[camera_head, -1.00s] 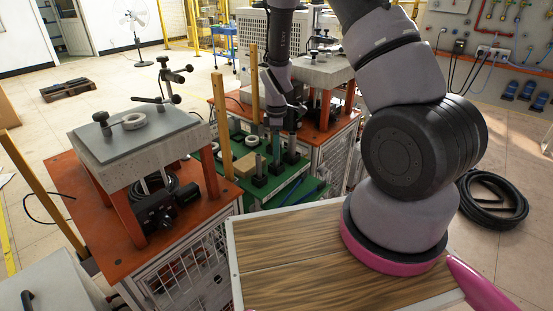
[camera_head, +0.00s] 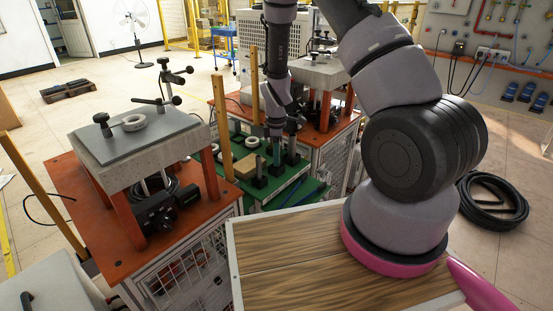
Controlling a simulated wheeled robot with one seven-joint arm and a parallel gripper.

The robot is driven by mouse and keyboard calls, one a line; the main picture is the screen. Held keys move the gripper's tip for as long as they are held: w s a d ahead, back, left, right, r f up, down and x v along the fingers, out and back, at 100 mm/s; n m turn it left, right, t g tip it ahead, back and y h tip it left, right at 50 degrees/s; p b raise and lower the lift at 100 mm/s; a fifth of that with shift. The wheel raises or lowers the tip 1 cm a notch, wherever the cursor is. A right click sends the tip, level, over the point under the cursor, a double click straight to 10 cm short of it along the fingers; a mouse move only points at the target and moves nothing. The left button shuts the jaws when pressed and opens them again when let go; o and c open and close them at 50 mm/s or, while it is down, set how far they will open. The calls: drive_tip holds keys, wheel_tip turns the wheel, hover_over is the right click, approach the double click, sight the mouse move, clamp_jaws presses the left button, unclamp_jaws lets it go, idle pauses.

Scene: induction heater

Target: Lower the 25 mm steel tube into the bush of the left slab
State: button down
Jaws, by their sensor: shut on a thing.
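The left slab (camera_head: 165,136) is a thick grey block on orange legs, with a dark sheet on top. A pale ring-shaped bush (camera_head: 134,123) lies on it. My gripper (camera_head: 275,136) is far to the right of this slab, low over the green board (camera_head: 288,188). It is shut on a slim grey-blue tube (camera_head: 276,153), upright above a black holder (camera_head: 275,168). The fingers hide the tube's upper part. I cannot tell whether its lower end is still in the holder, nor read its size.
A dark clamp stand (camera_head: 166,88) rises at the left slab's back edge, and a black knob (camera_head: 102,122) stands near the bush. Yellow posts (camera_head: 222,125) rise between the stations. A second slab (camera_head: 316,72) stands at the back right. A wooden top (camera_head: 300,250) is in front.

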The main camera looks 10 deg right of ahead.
wheel_tip(320, 180, up, 18)
drive_tip(key=shift+f, duration=0.25)
idle(0.6)
